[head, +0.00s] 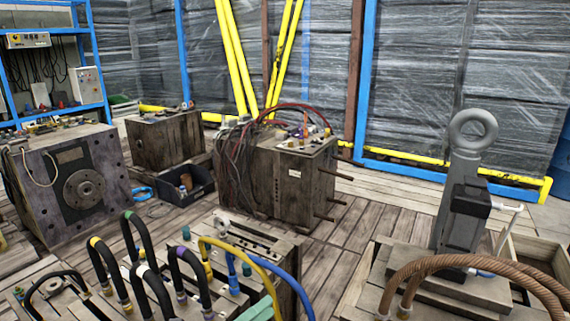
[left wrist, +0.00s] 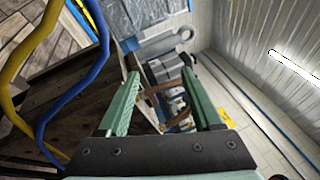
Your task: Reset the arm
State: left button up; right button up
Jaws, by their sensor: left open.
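My left gripper shows in the left wrist view (left wrist: 160,76) with its two green fingers spread apart and nothing between them. In the head view only a small teal part of it (head: 258,309) shows at the bottom edge, in front of the mould with the hoses. The yellow hose (left wrist: 35,50) and the blue hose (left wrist: 75,85) run close to the left of the fingers in the left wrist view. My right gripper is in neither view.
The hose-covered mould (head: 255,240) stands close in front. A grey lifting-eye block (head: 460,215) and brown hoses (head: 480,262) are at right. Other moulds (head: 290,180) stand farther back, with a dark bin (head: 190,190). Plank floor (head: 370,215) lies bare between them.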

pick_arm(q)
jog(key=s+a+f+n+t+y, duration=0.1)
jog(key=s+a+f+n+y, duration=0.25)
jog(key=f+n+y, duration=0.5)
jog(key=s+a+f+n+y, duration=0.3)
jog(key=a+f+n, duration=0.15)
jog(key=n, duration=0.75)
jog(key=s+a+f+n+g+y, duration=0.15)
jog(key=s+f+n+g, duration=0.35)
jog(key=s+f+n, duration=0.6)
jog(key=s+a+r+m+p, duration=0.1)
jog(key=r+p, duration=0.6)
jog(key=p, duration=0.1)
jog(key=s+a+r+m+p, duration=0.1)
jog(key=s+r+p, duration=0.1)
jog(key=r+p, duration=0.5)
jog(key=shift+a+r+y+p, duration=0.3)
jog(key=shift+r+y+p, duration=0.1)
jog(key=shift+p, duration=0.75)
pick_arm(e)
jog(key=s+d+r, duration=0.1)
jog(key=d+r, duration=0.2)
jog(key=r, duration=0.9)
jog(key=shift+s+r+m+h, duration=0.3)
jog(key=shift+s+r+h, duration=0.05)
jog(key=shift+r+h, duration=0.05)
pick_arm(q)
jog(key=shift+s, duration=0.1)
